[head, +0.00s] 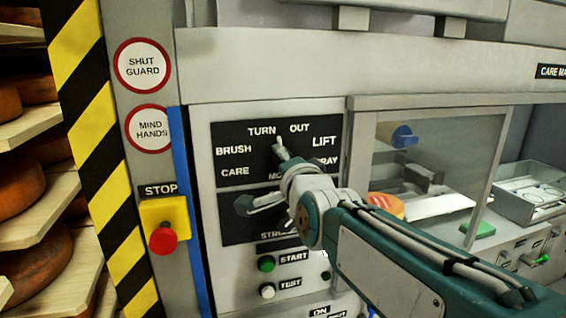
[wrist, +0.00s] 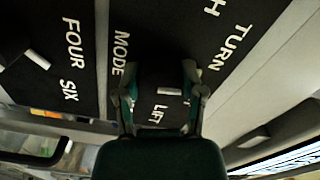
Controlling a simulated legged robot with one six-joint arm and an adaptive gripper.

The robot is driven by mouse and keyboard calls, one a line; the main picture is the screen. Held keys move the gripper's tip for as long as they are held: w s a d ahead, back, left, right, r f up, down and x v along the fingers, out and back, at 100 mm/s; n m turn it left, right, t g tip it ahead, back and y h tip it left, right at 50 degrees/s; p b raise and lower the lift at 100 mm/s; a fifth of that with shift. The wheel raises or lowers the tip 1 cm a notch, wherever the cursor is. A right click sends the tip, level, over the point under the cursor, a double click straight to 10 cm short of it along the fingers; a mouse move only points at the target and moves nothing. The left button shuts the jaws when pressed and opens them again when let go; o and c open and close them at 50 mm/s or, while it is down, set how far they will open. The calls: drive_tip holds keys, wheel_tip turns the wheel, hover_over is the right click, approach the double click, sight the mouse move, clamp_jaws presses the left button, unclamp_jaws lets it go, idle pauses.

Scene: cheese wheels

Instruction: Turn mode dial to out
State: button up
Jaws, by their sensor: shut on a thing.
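The mode dial sits on a black label plate (head: 235,135) in the head view, with BRUSH, TURN, OUT, LIFT and CARE around it. My gripper (head: 284,155) is over the dial and hides most of it. A white mark (head: 279,141) shows just above the fingers, pointing up between TURN and OUT. In the wrist view, my gripper (wrist: 163,88) has one finger on each side of the dark mode dial, whose white mark (wrist: 170,91) lies between them. The fingers are shut on the dial. The OUT label is mostly hidden there.
A second dial with a white mark (wrist: 37,58) is beside FOUR and SIX. Below the panel are a green START button (head: 266,264) and a white TEST button (head: 267,291). A red stop button (head: 163,238) is at left. A clear guard (head: 470,130) stands right.

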drive_tip(key=m, duration=0.5)
drive_tip(key=shift+f+m, duration=0.15)
drive_tip(key=shift+m, duration=0.25)
drive_tip(key=shift+f, duration=0.1)
idle(0.3)
drive_tip(key=o, duration=1.1)
drive_tip(key=shift+w, duration=0.1)
drive_tip(key=shift+o, duration=0.2)
drive_tip(key=shift+r, duration=0.2)
drive_tip(key=shift+s+d, duration=0.1)
drive_tip(key=shift+s, duration=0.2)
drive_tip(key=v, duration=1.1)
drive_tip(key=shift+s, duration=0.2)
